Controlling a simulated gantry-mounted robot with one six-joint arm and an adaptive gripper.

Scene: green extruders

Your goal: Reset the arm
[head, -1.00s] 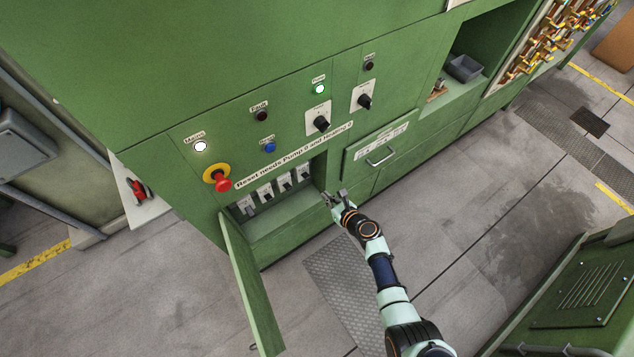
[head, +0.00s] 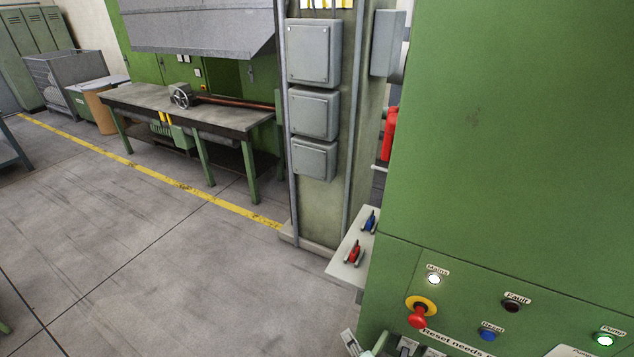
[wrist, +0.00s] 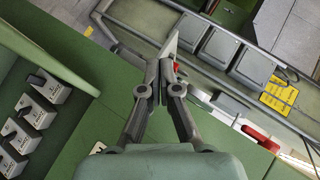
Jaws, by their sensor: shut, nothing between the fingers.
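My gripper (wrist: 163,72) is shut and empty in the wrist view, its two grey fingers together in the middle of the picture. In the head view only a small part of it (head: 350,343) shows at the bottom edge, just left of the green machine's panel (head: 460,265); the rest of my arm is out of frame. In the wrist view the compartment's grey rotary switches (wrist: 36,110) lie to the left, apart from the fingers. Grey boxes on a column (wrist: 218,45) lie beyond the fingertips.
A red emergency button (head: 418,316) and a lit white Mains lamp (head: 433,279) are on the panel. A pale shelf (head: 345,263) carries red and blue handled items beside the column (head: 335,210). A workbench (head: 150,102) stands behind. The floor at left is open.

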